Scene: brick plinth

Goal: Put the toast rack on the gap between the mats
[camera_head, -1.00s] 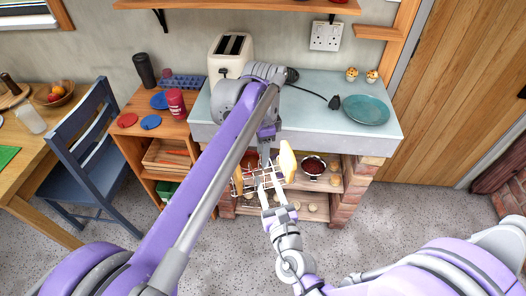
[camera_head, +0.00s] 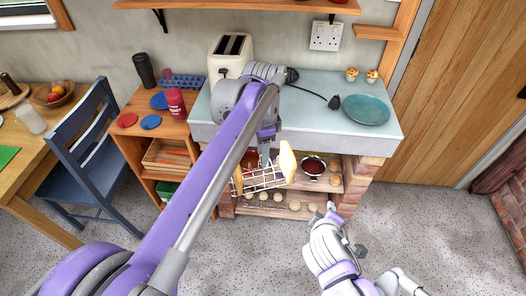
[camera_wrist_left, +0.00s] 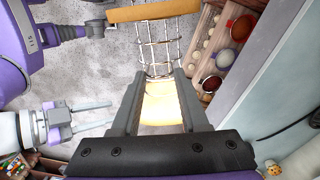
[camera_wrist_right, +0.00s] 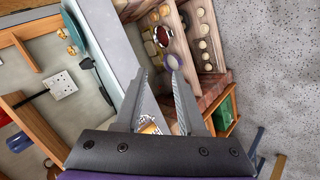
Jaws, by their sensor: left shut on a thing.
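The toast rack (camera_head: 262,179), a wire basket with tan ends, hangs tilted in front of the plinth's shelves in the head view. My left gripper (camera_head: 267,150) is shut on it from above. In the left wrist view the rack's wires (camera_wrist_left: 158,48) run away from the fingers (camera_wrist_left: 160,90), and a yellow end lies between them. My right gripper (camera_head: 332,210) is empty and apart from the rack, to its lower right; its fingers (camera_wrist_right: 157,70) stand open.
The grey counter (camera_head: 310,112) bears a toaster (camera_head: 230,56), a teal plate (camera_head: 366,110) and a black plug with its cable. Bowls and small round items fill the plinth's shelves. A blue chair (camera_head: 86,160) stands left. The floor in front is clear.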

